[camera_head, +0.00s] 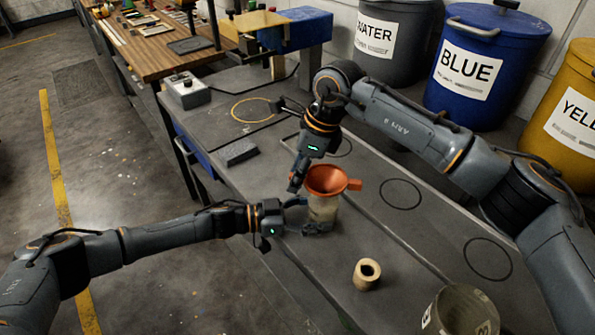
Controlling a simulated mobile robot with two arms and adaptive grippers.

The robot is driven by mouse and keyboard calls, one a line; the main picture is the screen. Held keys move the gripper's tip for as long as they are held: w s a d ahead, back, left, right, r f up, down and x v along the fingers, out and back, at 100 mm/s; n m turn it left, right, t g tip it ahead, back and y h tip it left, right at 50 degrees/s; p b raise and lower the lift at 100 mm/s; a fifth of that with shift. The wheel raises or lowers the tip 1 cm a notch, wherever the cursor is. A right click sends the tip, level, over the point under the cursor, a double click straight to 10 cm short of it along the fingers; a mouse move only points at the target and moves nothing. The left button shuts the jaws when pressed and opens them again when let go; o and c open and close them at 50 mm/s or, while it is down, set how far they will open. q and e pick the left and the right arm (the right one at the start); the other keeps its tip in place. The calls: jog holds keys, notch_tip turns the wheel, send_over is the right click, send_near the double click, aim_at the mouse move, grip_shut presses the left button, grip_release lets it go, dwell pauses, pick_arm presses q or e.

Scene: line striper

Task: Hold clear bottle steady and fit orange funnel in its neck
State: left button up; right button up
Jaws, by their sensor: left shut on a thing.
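The clear bottle (322,212) stands upright on the grey bench. My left gripper (305,215) reaches in from the left and is shut on the bottle, its fingers low around the body. The orange funnel (327,182) is directly above the bottle's top, wide mouth up, with a tab pointing right. Its spout and the bottle's neck are hidden or too small to make out, so I cannot tell how deep it sits. My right gripper (294,183) hangs at the left edge of the funnel's rim. Its fingers are too small to tell whether they grip it.
A tan hollow cylinder (367,273) stands in front of the bottle, and a grey-green container (461,312) at the lower right. A dark grey block (237,152) lies to the left. Grey, blue (487,65) and yellow bins stand behind. The bench's right middle is clear.

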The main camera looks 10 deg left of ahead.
jog(key=shift+o, duration=0.3)
jog(key=shift+r, duration=0.15)
jog(key=shift+v, duration=3.95)
pick_arm(q)
jog(key=o, duration=0.9)
